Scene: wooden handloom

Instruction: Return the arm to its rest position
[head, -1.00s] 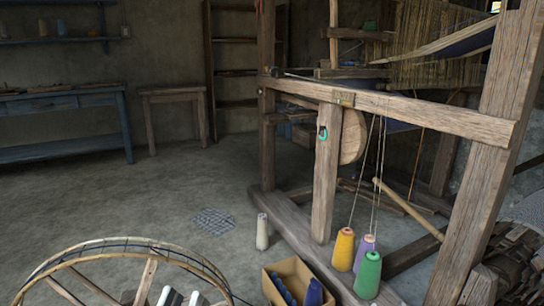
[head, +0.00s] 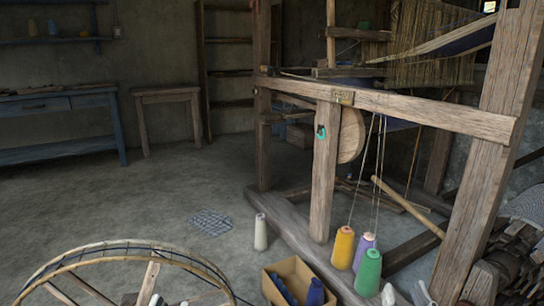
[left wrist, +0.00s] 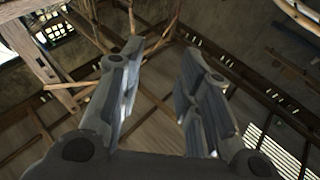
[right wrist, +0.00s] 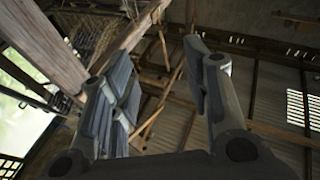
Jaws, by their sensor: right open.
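The pale fingertips of my right gripper (head: 405,294) show at the bottom edge of the head view, right of the green spool, spread apart with nothing between them. In the right wrist view my right gripper (right wrist: 156,62) is open and empty, pointing toward roof timbers. Only the tips of my left gripper (head: 168,302) show at the bottom of the head view, in front of the wheel. In the left wrist view my left gripper (left wrist: 160,68) has its fingers apart and nothing between them. Most of both arms is out of the head view.
The wooden loom (head: 390,105) stands at the right. An open box (head: 292,270) and a white cone (head: 260,232) stand nearby. A wheel (head: 110,252) is at front left.

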